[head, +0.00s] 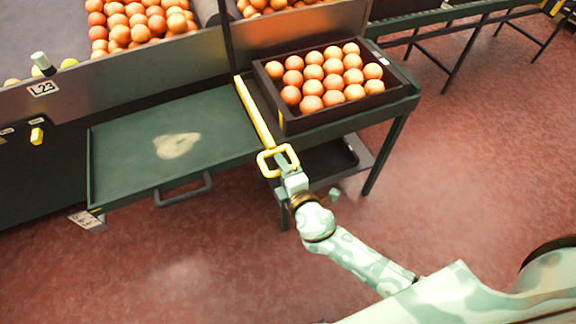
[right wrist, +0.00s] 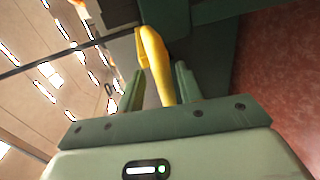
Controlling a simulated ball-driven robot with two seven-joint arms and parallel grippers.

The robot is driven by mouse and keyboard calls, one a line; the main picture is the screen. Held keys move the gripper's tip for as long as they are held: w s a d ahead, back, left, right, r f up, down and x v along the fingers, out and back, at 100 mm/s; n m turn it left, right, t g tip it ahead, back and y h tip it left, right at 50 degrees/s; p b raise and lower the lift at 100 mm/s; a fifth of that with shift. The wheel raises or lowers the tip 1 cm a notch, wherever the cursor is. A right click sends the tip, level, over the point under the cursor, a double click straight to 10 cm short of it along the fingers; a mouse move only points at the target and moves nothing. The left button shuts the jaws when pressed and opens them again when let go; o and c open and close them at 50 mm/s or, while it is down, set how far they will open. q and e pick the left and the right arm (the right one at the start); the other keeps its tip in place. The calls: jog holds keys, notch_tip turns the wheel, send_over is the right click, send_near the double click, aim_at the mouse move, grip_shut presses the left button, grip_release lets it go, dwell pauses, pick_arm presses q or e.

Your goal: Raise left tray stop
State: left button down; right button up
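The yellow tray stop (head: 255,112) is a long bar along the right edge of the empty green tray (head: 115,150), with a loop handle (head: 264,166) at its near end. My right gripper (head: 284,162) is at this loop. In the right wrist view the yellow handle (right wrist: 156,62) passes between the two green fingers of my right gripper (right wrist: 160,85). The fingers stand apart, with gaps visible beside the yellow part, so the gripper looks open around it. My left gripper is not in view.
A dark crate of oranges (head: 284,122) stands on the green table just right of the bar. Steel bins with loose oranges (head: 140,25) are behind. A black handle (head: 183,196) hangs at the tray's front. The red floor (head: 170,270) in front is clear.

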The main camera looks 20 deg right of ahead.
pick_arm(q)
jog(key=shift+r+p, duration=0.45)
pick_arm(e)
jog(key=v, duration=1.6)
jog(key=shift+s, duration=0.1)
